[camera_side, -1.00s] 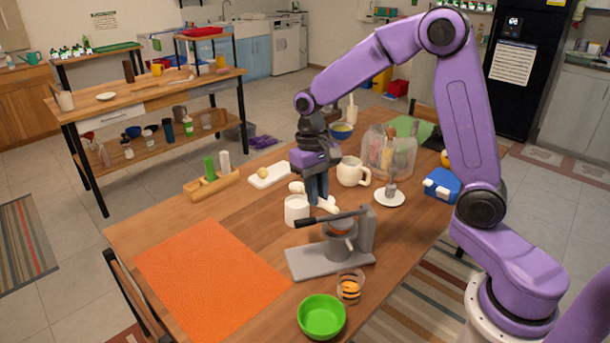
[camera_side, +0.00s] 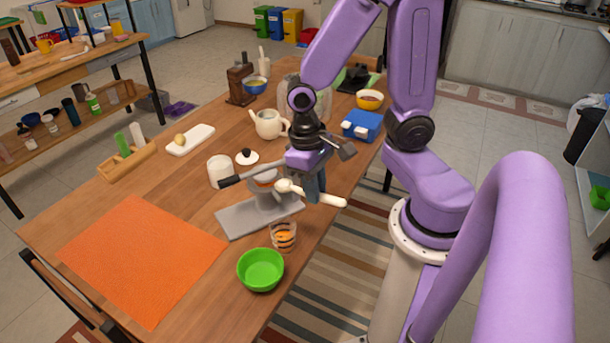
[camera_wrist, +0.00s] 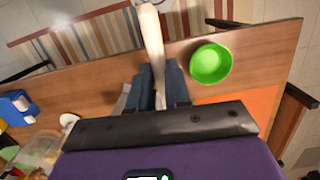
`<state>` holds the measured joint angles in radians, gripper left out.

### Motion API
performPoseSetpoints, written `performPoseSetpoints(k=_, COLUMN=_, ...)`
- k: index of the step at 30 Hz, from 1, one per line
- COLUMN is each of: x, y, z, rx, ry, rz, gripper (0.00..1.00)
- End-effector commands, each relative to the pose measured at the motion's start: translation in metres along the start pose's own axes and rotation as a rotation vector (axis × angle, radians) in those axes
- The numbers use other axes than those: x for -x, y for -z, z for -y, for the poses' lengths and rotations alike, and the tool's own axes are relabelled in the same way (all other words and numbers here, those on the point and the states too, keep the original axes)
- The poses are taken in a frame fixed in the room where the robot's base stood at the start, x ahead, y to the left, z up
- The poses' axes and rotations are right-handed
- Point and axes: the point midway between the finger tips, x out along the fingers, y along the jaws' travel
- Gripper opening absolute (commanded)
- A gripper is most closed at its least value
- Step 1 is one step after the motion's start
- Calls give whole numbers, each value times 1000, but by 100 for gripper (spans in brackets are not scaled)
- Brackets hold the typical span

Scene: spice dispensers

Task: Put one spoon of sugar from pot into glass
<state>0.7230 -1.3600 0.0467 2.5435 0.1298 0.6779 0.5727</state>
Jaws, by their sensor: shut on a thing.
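My gripper (camera_side: 314,196) is shut on a pale spoon (camera_side: 328,199), held roughly level above the table's right edge. In the wrist view the spoon (camera_wrist: 151,38) sticks out between the fingers (camera_wrist: 160,92), past the table edge. I cannot see whether the spoon holds sugar. The white pot (camera_side: 220,171) stands open on the table, left of the gripper; its contents are hidden. A clear glass (camera_side: 284,238) with orange and dark stripes stands in front of the gripper, apart from the spoon.
A grey press (camera_side: 250,215) with a dark lever stands between pot and gripper. A green bowl (camera_side: 261,270) is beside the glass; it also shows in the wrist view (camera_wrist: 211,64). A white lid with a dark knob (camera_side: 247,157) and a teapot (camera_side: 268,123) stand behind. The orange mat (camera_side: 140,255) is clear.

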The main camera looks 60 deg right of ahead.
Motion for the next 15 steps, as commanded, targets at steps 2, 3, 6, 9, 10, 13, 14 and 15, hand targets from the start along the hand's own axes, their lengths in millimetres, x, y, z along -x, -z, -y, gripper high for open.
performPoseSetpoints(k=2, x=-10, y=1, z=0, rx=-1, ry=-3, rz=5, gripper=0)
performPoseSetpoints(k=3, x=-14, y=2, z=0, rx=0, ry=-2, rz=4, gripper=0)
performPoseSetpoints(k=6, x=-22, y=3, z=0, rx=0, ry=-2, rz=3, gripper=0)
performPoseSetpoints(k=9, x=-26, y=4, z=0, rx=0, ry=-1, rz=2, gripper=0)
performPoseSetpoints(k=10, x=-27, y=4, z=0, rx=0, ry=-1, rz=4, gripper=0)
performPoseSetpoints(k=13, x=-29, y=6, z=0, rx=-2, ry=-3, rz=21, gripper=0)
performPoseSetpoints(k=14, x=-30, y=7, z=0, rx=-3, ry=-3, rz=30, gripper=0)
performPoseSetpoints(k=15, x=-30, y=8, z=0, rx=-3, ry=-5, rz=46, gripper=0)
